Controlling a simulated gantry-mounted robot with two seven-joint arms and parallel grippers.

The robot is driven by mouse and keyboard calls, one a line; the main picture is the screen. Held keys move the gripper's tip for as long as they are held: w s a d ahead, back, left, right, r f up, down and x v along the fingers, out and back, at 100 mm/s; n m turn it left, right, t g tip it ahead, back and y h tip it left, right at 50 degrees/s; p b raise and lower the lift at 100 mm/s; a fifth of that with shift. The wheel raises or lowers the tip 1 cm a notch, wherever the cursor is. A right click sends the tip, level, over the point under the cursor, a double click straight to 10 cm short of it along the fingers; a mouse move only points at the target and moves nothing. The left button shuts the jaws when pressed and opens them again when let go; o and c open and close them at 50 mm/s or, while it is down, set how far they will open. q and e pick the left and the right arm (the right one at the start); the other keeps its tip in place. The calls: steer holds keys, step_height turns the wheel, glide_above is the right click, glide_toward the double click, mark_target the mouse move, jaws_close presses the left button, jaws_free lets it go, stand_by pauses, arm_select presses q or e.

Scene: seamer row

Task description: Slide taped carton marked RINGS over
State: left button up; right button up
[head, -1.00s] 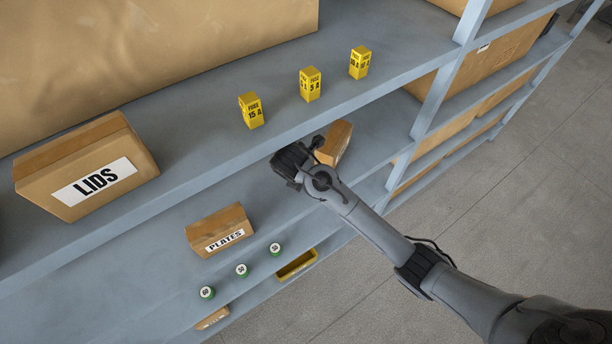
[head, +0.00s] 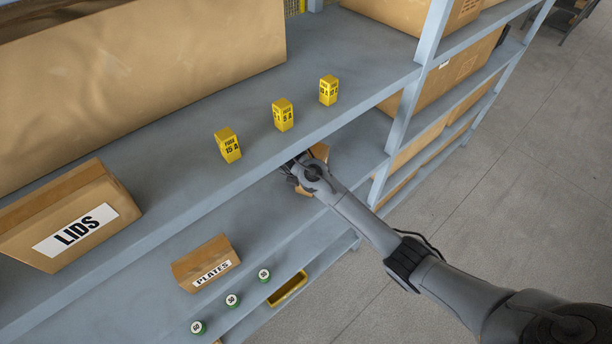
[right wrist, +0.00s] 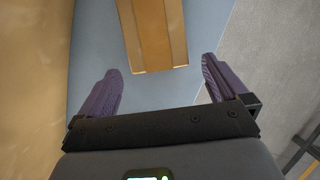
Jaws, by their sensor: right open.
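A small brown taped carton (head: 319,152) stands on the middle shelf, mostly hidden behind my right gripper (head: 292,168) in the head view. No label shows on its visible faces, so I cannot read whether it is marked RINGS. In the right wrist view the carton (right wrist: 157,32) lies ahead, with a tape strip along its top. My right gripper (right wrist: 160,66) is open there, its two purple fingers spread wide to either side of the carton's near end. No finger visibly touches it. My left gripper is not in view.
A PLATES carton (head: 206,264) is on the middle shelf to the left, with several green-edged round items (head: 231,300) in front. The upper shelf (head: 180,185) overhangs, holding yellow fuse boxes (head: 283,115) and a LIDS carton (head: 72,218). A shelf post (head: 404,115) stands to the right.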

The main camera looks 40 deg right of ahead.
steer(key=x, duration=0.4)
steer(key=shift+w+d+r, duration=0.15)
steer(key=shift+w+d, duration=0.05)
steer(key=shift+d, duration=0.2)
steer(key=shift+w+d+f, duration=0.2)
steer(key=shift+d+f, duration=0.05)
steer(key=shift+f, duration=0.4)
steer(key=c, duration=1.6)
steer(key=shift+o, duration=0.2)
steer(key=shift+d+p, duration=0.1)
steer(key=shift+p, duration=0.2)
